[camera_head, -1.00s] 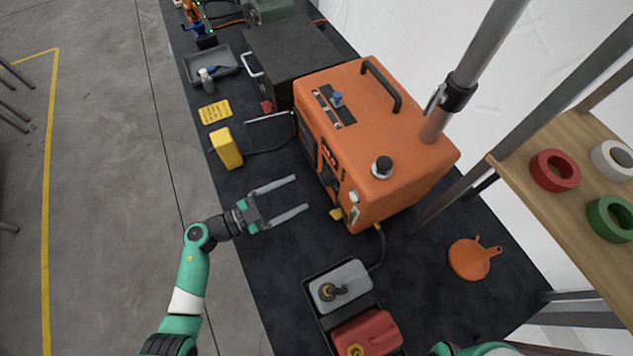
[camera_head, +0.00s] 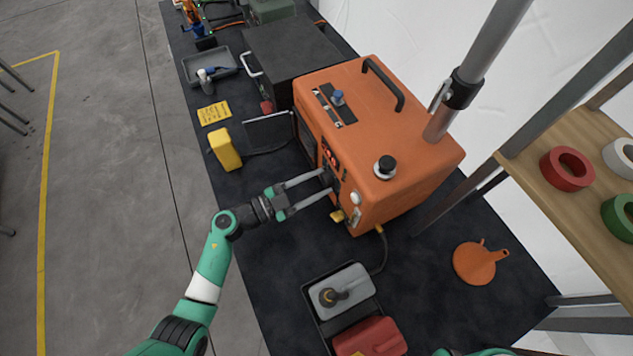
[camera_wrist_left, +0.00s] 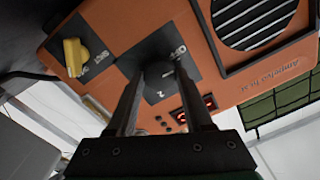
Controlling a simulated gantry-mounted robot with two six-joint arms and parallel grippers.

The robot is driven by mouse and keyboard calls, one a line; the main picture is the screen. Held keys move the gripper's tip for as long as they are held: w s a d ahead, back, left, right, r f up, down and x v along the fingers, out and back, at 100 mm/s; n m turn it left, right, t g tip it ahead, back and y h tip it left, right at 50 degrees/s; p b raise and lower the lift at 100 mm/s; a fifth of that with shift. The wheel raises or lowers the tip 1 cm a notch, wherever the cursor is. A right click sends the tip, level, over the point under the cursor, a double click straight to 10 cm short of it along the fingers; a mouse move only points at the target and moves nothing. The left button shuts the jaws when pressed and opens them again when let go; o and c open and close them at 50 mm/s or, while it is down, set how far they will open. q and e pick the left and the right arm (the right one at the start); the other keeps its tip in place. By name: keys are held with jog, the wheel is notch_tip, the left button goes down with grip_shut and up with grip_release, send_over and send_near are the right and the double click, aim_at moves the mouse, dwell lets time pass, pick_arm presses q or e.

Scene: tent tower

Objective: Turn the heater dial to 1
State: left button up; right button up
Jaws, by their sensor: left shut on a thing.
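The orange heater (camera_head: 365,135) stands on the dark table. Its front panel faces my left arm. In the left wrist view the dark round dial (camera_wrist_left: 160,76) sits on a black plate with white markings, partly hidden by my fingers. My left gripper (camera_head: 329,184) is at the heater's front, and it also shows in the left wrist view (camera_wrist_left: 158,88) with its two fingers shut on the dial, one on each side. I cannot read which number the dial points to. Of my right arm only a green part shows at the bottom edge; its gripper is out of view.
A yellow knob (camera_wrist_left: 75,57), a red lit display (camera_wrist_left: 209,102) and a round grille (camera_wrist_left: 252,18) are near the dial. A tray (camera_head: 318,318) with a grey and a red canister stands in front. An orange funnel (camera_head: 475,263) lies at right.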

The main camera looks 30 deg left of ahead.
pick_arm(q)
grip_shut()
jog(key=shift+m, duration=0.5)
jog(key=m+p, duration=0.1)
jog(key=m, duration=0.5)
jog(key=shift+m, duration=0.3)
jog(key=shift+m+b, duration=0.45)
jog(key=shift+m, duration=1.75)
jog(key=o, duration=0.9)
grip_release()
